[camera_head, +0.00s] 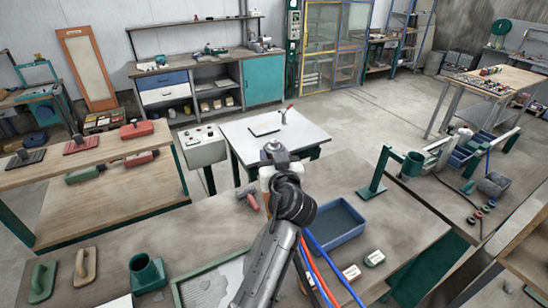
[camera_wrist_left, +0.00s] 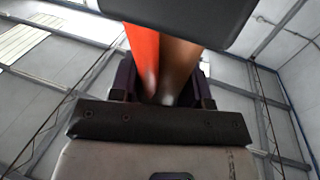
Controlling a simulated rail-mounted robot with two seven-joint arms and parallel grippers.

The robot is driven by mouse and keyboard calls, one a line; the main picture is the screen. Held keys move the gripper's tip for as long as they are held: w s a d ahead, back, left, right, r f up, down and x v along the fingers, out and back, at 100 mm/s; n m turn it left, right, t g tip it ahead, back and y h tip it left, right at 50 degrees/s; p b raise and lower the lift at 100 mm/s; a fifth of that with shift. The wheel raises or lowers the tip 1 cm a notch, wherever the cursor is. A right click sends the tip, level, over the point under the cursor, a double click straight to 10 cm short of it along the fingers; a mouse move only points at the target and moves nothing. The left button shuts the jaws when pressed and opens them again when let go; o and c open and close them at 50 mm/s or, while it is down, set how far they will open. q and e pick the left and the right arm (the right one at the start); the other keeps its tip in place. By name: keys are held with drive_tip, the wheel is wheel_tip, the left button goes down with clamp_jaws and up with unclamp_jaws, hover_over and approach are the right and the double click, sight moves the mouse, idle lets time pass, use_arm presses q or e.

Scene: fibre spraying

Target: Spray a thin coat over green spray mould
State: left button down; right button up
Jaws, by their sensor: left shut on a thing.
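A shallow green-rimmed tray (camera_head: 187,291) with a pale speckled inside lies on the near bench, partly hidden by my left arm. It is the closest match to the green spray mould, but I cannot be sure. My left gripper (camera_head: 275,155) is raised over the bench, beyond the tray. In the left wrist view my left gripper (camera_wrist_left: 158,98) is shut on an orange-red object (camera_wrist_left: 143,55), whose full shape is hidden. A red and grey tool (camera_head: 249,198) shows just left of the wrist; I cannot tell whether it is held. My right gripper is out of view.
A blue bin (camera_head: 345,236) and two small labelled boxes (camera_head: 352,272) are right of my arm. A green cup (camera_head: 147,272) and two hand floats (camera_head: 85,266) are at the left. A green stand (camera_head: 374,186) rises at the right. A white table (camera_head: 305,138) stands beyond.

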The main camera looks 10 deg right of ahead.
use_arm(q)
drive_tip(key=shift+s+a+r+p, duration=0.25)
drive_tip(key=shift+a+p, duration=0.1)
drive_tip(key=shift+a, duration=0.2)
drive_tip(key=s+a+p, duration=0.4)
drive_tip(key=a, duration=0.8)
drive_tip(key=s+a+p, duration=0.4)
drive_tip(key=a+p, duration=0.1)
drive_tip(key=a, duration=0.8)
drive_tip(key=s+a+p, duration=0.4)
drive_tip(key=a+p, duration=0.1)
drive_tip(key=a, duration=0.7)
drive_tip(key=shift+a, duration=0.2)
drive_tip(key=w+a+b, duration=0.2)
drive_tip(key=w+a, duration=0.2)
drive_tip(key=w, duration=0.3)
drive_tip(key=w+a+b, duration=0.2)
drive_tip(key=w+a, duration=0.3)
drive_tip(key=w, duration=0.3)
drive_tip(key=shift+w, duration=0.25)
